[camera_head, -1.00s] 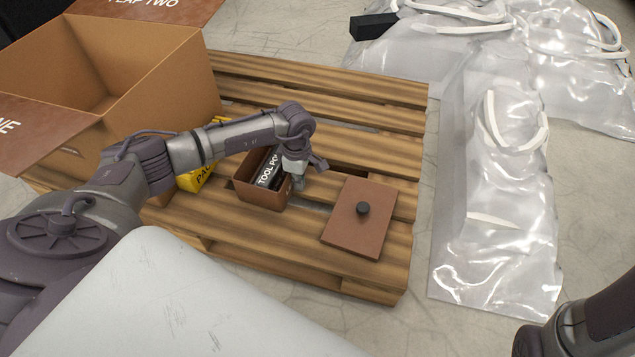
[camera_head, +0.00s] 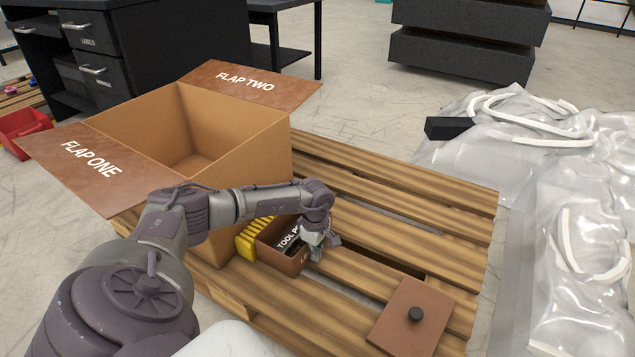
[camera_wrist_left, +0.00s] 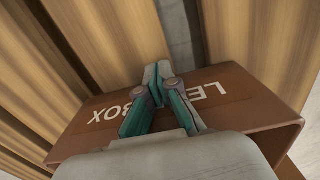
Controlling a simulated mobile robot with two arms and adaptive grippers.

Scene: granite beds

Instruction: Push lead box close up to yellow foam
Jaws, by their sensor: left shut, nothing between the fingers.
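The lead box (camera_head: 283,261) is a small open brown box on the pallet, with a dark item marked "TOOL PO..." inside. The yellow foam (camera_head: 246,242) stands just left of it, beside the big carton; they look very close, but I cannot tell whether they touch. My left gripper (camera_head: 316,254) is shut and empty at the box's right side. In the left wrist view, its closed fingertips (camera_wrist_left: 155,80) lie against or just before the lettered wall of the lead box (camera_wrist_left: 235,92). My right gripper is out of view.
The pallet (camera_head: 345,270) is bare right of my gripper, up to a brown lid with a black knob (camera_head: 408,318). A large open carton (camera_head: 215,135) stands behind left. Clear plastic sheeting (camera_head: 575,235) lies at the right.

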